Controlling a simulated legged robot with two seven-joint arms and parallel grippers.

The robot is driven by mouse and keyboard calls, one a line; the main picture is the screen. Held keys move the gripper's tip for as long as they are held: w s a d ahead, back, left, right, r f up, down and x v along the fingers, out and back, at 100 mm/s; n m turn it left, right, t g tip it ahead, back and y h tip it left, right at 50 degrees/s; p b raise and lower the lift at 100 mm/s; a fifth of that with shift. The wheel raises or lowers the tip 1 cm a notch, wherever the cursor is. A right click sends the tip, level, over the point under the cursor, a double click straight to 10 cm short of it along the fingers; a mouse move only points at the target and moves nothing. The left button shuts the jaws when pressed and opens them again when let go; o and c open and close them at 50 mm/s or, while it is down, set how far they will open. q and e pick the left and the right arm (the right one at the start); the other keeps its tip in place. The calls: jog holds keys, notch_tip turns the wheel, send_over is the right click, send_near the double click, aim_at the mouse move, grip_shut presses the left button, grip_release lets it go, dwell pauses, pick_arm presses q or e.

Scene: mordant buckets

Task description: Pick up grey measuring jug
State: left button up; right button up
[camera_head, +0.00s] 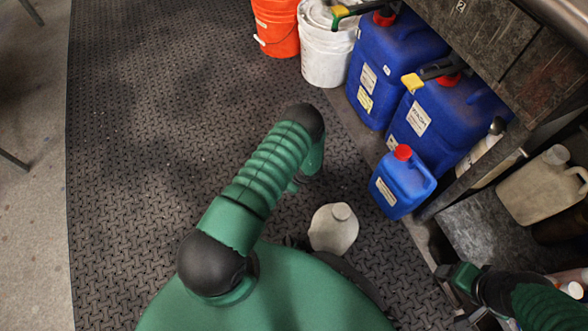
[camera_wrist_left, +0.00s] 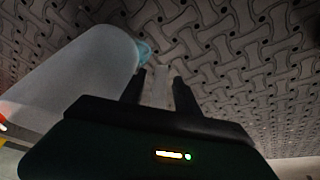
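A pale grey jug (camera_head: 333,230) with a round cap stands on the dark mat, just right of my left arm. A second grey-beige jug (camera_head: 540,188) with a side handle sits on the low shelf at right. I cannot tell which is the measuring jug. My left gripper (camera_wrist_left: 160,82) has its two fingers parted, with nothing clearly held between them; my arm hides it in the head view. A pale rounded container (camera_wrist_left: 75,85) with a teal end lies left of the fingers, apart from them. My right gripper (camera_head: 452,292) is at the lower right, its fingers unclear.
Two large blue canisters (camera_head: 392,68) and a small blue canister (camera_head: 402,187) with a red cap stand along the bench (camera_head: 478,40). An orange bucket (camera_head: 276,28) and a white bucket (camera_head: 327,50) are at the back. The mat (camera_head: 140,110) at left is clear.

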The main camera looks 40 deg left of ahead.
pick_arm(q)
jog(key=shift+r, duration=0.1)
grip_shut()
dwell(1.2)
